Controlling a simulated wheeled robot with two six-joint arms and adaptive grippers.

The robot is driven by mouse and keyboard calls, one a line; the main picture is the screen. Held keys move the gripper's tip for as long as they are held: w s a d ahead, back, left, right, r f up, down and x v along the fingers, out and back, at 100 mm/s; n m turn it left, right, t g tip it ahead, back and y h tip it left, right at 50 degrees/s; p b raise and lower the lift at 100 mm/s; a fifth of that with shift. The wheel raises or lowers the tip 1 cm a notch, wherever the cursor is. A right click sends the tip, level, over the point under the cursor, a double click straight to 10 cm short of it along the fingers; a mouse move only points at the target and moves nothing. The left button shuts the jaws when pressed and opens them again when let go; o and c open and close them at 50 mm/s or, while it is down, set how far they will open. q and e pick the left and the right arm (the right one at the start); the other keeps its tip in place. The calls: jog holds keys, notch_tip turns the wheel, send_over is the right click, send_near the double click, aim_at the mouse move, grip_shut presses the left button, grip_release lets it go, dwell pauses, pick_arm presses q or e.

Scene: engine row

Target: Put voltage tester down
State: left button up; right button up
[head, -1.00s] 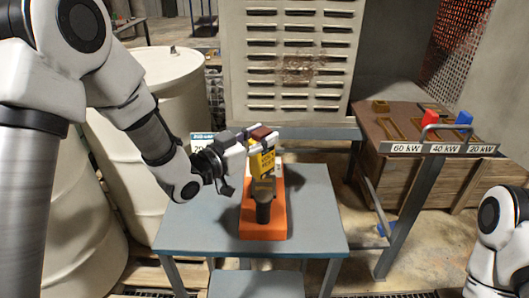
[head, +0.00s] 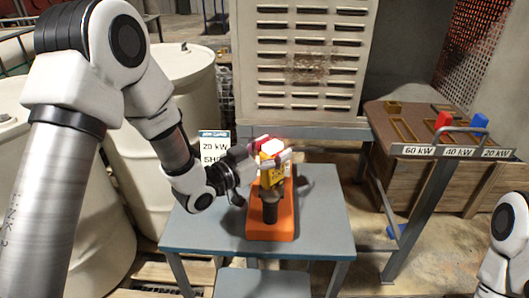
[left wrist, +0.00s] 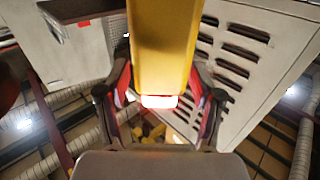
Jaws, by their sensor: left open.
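The yellow voltage tester (head: 271,178) is over the orange stand (head: 272,232) on the blue-grey table, behind a dark upright cylinder (head: 270,212). Its top glows red and white. My left gripper (head: 276,154) is open, with its fingers on either side of the tester's upper part. In the left wrist view the yellow tester body (left wrist: 162,45) runs between the open fingers, with a lit end (left wrist: 160,101). The tester's lower end is hidden, so I cannot tell exactly how it rests. My right gripper is out of view.
A sign reading 20 kW (head: 214,147) stands at the table's back left, beside large pale drums (head: 186,85). A louvred cabinet (head: 312,60) is behind. At right, a brown rack (head: 385,118) holds red and blue pieces. The table's right side (head: 325,215) is clear.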

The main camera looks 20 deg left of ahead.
pick_arm(q)
jog(key=shift+s+a, duration=0.25)
jog(key=shift+s, duration=0.05)
jog(key=b+v, duration=0.1)
jog(key=v, duration=1)
jog(key=shift+s+r, duration=0.15)
